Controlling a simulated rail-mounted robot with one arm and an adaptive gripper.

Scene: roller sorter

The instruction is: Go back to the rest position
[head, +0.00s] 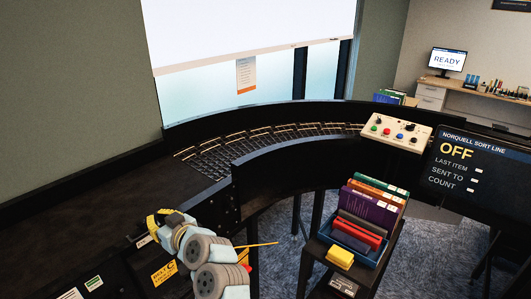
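My arm (205,259) shows at the bottom left of the head view, with grey joints and pale blue caps, in front of the dark conveyor's near side. A yellow part (157,223) sits at its upper left end. I cannot make out any gripper fingers. A thin orange-yellow stick (258,244) juts out to the right of the arm, and I cannot tell what it belongs to. No marker of a rest position shows.
A curved roller conveyor (240,152) runs behind the arm. A button panel (396,132) and a screen reading OFF (472,160) stand at right. A cart (375,270) holds a blue bin (347,238) of books and a yellow block (340,257). Carpet (435,255) lies around the cart.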

